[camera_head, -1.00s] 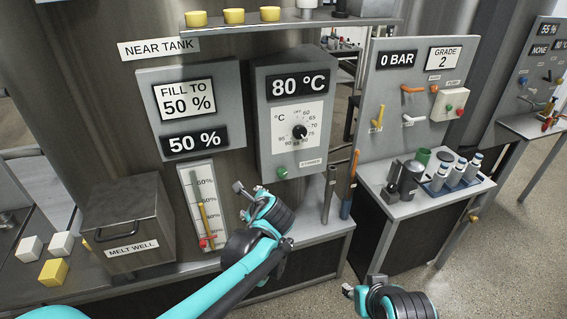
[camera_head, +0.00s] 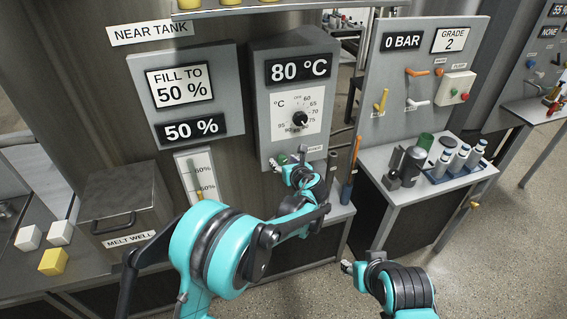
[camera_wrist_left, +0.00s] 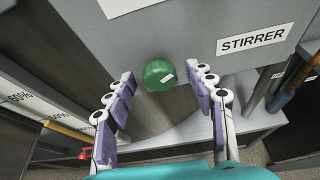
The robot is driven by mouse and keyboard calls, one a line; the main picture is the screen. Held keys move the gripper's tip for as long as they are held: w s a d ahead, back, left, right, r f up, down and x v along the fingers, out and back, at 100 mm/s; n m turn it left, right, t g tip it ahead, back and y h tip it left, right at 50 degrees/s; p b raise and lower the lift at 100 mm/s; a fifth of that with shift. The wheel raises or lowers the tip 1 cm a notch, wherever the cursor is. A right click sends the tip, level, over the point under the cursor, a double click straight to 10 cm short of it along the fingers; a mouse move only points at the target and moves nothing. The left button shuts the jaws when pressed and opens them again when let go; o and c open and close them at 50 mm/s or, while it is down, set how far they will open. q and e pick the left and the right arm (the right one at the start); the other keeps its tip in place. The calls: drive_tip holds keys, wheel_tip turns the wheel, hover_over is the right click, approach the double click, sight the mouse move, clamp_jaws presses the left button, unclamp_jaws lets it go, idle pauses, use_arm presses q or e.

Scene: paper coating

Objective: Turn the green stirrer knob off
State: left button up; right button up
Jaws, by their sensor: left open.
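The green stirrer knob (camera_wrist_left: 159,75) is round with a small white mark on its face, on the lower part of the grey panel (camera_wrist_left: 180,30) by the STIRRER label (camera_wrist_left: 251,40). In the left wrist view my left gripper (camera_wrist_left: 165,88) is open, its purple-padded fingers to either side of the knob. I see no finger contact with the knob there. In the head view my left gripper (camera_head: 288,164) is at the lower edge of the 80 °C panel and partly covers the knob. My right gripper (camera_head: 348,267) is low in the middle; its jaws are too small to read.
The temperature dial (camera_head: 299,120) is just above the left gripper. The level gauge (camera_head: 196,178) is to its left, and upright rods (camera_head: 349,180) stand to its right. The melt well box (camera_head: 125,200) is at left. A side table (camera_head: 415,200) holds bottles and cups.

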use_arm(q)
drive_tip(key=shift+w+a+f, duration=0.1)
drive_tip(key=shift+w+a, duration=0.05)
drive_tip(key=shift+w, duration=0.15)
drive_tip(key=c, duration=1.2)
drive_tip(key=shift+o, duration=0.2)
drive_tip(key=n, duration=0.1)
drive_tip(key=n+h+b, duration=0.1)
drive_tip(key=n+t+h+b, duration=0.1)
drive_tip(key=n, duration=0.1)
drive_tip(key=shift+s+a+f, duration=0.1)
drive_tip(key=shift+s+a, duration=0.05)
drive_tip(key=shift+a, duration=0.1)
drive_tip(key=n+t+h+b, duration=0.1)
drive_tip(key=n, duration=0.1)
drive_tip(key=n+h+b, duration=0.1)
drive_tip(key=n+b, duration=0.1)
drive_tip(key=shift+a+f+t+h, duration=0.1)
drive_tip(key=shift+a+t+h, duration=0.05)
drive_tip(key=shift+t+h, duration=0.2)
drive_tip(key=shift+n, duration=0.3)
